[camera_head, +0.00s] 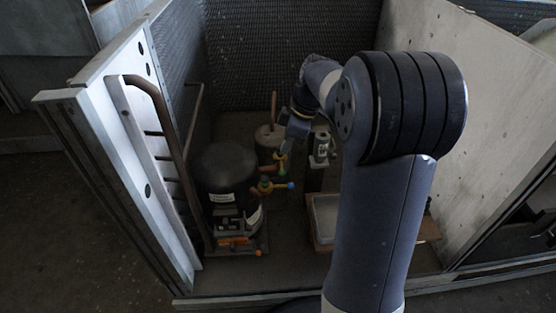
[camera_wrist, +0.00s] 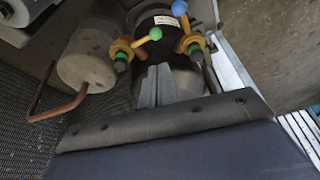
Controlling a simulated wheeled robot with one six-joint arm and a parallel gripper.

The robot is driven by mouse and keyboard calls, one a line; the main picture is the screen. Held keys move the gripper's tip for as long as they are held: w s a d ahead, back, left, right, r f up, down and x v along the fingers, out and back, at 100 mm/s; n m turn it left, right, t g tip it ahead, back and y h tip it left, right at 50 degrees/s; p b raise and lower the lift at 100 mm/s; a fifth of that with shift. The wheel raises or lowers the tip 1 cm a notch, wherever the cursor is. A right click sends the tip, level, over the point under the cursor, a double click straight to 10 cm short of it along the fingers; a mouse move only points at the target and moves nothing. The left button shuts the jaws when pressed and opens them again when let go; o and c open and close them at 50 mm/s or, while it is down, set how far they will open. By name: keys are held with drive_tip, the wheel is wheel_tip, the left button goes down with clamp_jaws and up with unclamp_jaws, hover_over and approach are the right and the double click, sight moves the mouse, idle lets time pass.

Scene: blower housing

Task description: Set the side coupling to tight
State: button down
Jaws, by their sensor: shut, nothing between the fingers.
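A black compressor (camera_head: 225,172) stands in the left part of the housing. On its right side are two brass valve fittings. One has a blue ball-ended handle (camera_head: 290,185), also in the wrist view (camera_wrist: 180,8); the other has a green ball-ended handle (camera_wrist: 155,33). In the wrist view, yellow couplings sit at the fittings, the left one (camera_wrist: 121,48) and the right one (camera_wrist: 188,42). I cannot tell which is the side coupling or how tight either is. My gripper (camera_wrist: 157,84) is shut and empty, with its fingers between the two fittings, apparently in front of the compressor.
A grey cylinder (camera_wrist: 88,55) with a bent copper pipe (camera_wrist: 52,108) is beside the left fitting. A shallow tray (camera_head: 322,212) lies right of the compressor. The perforated back wall (camera_head: 290,50), left panel (camera_head: 130,150) and right panel (camera_head: 490,130) enclose the space.

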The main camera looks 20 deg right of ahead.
drive_tip(key=b+x, duration=0.4)
drive_tip(key=x, duration=0.5)
drive_tip(key=shift+f, duration=0.4)
drive_tip(key=shift+s+d+n+p, duration=0.1)
drive_tip(key=shift+d+n+p, duration=0.1)
drive_tip(key=shift+n+p, duration=0.15)
drive_tip(key=w+d+n+g+p, duration=0.2)
drive_tip(key=w+d+n+p, duration=0.1)
drive_tip(key=d+n+p, duration=0.5)
drive_tip(key=shift+w+d+g+p, duration=0.2)
drive_tip(key=shift+d+g+p, duration=0.15)
drive_tip(key=shift+p, duration=0.65)
drive_tip(key=shift+w+d+r+n, duration=0.1)
drive_tip(key=shift+w+n, duration=0.05)
drive_tip(key=shift+n, duration=0.1)
idle(0.4)
drive_tip(key=shift+r, duration=0.1)
